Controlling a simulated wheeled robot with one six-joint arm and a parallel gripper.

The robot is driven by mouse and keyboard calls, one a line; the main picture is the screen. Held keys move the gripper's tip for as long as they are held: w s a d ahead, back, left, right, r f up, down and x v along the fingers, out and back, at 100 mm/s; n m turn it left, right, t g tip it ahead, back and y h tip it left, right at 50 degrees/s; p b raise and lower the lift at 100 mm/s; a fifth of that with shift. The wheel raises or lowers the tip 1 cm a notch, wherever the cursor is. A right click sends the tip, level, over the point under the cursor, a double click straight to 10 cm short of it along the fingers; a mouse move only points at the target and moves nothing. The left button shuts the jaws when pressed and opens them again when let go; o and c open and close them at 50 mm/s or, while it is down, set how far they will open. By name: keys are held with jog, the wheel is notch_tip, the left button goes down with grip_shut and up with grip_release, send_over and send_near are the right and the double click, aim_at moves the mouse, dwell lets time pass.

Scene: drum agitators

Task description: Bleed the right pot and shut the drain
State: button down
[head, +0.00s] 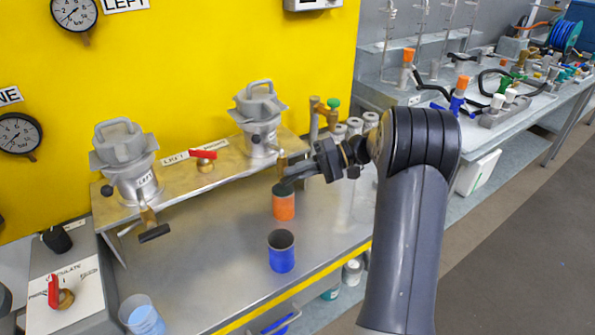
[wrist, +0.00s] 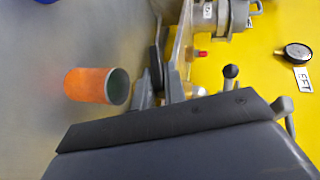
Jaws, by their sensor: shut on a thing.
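The right pot (head: 258,125) is a silver lidded pot on the metal shelf. Its brass drain fitting (head: 282,163) hangs at the shelf's front edge. My gripper (head: 287,183) is at this drain, and in the wrist view my gripper (wrist: 158,88) is shut on the dark drain handle (wrist: 155,66). The handle's exact angle is hard to tell. An orange cup (head: 284,207) stands on the bench just below the drain; in the wrist view the orange cup (wrist: 88,85) lies left of the fingers. My fingers partly hide the drain.
The left pot (head: 138,185) has its own black-handled drain (head: 154,232). A red-handled valve (head: 204,156) sits between the pots. A blue cup (head: 281,256) stands in front of the orange cup. Clear cylinders (head: 365,200) stand close to my wrist. The bench's middle left is clear.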

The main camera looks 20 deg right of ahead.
jog(key=shift+f+m+y+b, duration=0.2)
jog(key=shift+m+y, duration=0.1)
jog(key=shift+y, duration=0.6)
jog(key=shift+f+m+y+b, duration=0.15)
jog(key=shift+m+y, duration=0.15)
jog(key=shift+y, duration=0.6)
jog(key=c, duration=1.5)
grip_release()
jog(key=shift+o, duration=0.2)
jog(key=shift+r, duration=0.1)
